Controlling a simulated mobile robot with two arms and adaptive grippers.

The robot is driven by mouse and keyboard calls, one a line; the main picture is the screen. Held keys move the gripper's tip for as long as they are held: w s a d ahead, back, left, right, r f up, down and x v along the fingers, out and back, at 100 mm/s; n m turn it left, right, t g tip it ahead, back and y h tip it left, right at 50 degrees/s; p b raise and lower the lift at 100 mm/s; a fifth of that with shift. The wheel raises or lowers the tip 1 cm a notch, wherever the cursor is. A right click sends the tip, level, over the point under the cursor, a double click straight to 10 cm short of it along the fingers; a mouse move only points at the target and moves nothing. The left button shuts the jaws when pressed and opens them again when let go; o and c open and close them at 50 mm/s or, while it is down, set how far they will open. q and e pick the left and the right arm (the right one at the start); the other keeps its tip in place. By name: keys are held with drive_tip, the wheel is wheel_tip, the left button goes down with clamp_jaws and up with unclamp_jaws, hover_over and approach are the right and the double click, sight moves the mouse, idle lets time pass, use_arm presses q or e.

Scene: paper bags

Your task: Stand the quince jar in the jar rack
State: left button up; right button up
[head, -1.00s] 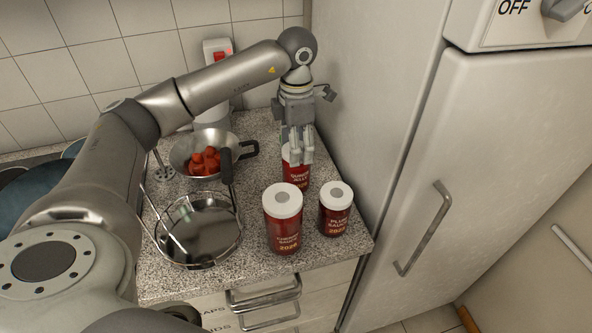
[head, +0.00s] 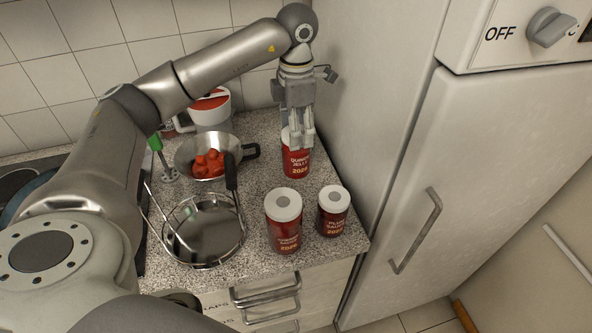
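The quince jar (head: 296,168), red with a white lid and a "quince jelly" label, is upright at the back right of the counter. My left gripper (head: 302,145) comes down over it from above, its fingers against the lid and upper side. It looks shut on the jar, though the far side of the grip is hidden. Whether the jar's base is clear of the counter is hard to tell. The jar rack (head: 166,243), a round wire frame with a dark upright handle, stands at the front left and looks empty. My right gripper is out of view.
A cherry jar (head: 285,232) and a smaller plum sauce jar (head: 333,222) stand between the quince jar and the counter's front edge. A metal colander (head: 186,150) with red fruit is behind the rack. The fridge (head: 390,150) walls off the right side.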

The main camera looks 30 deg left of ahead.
use_arm(q)
drive_tip(key=shift+r, duration=0.25)
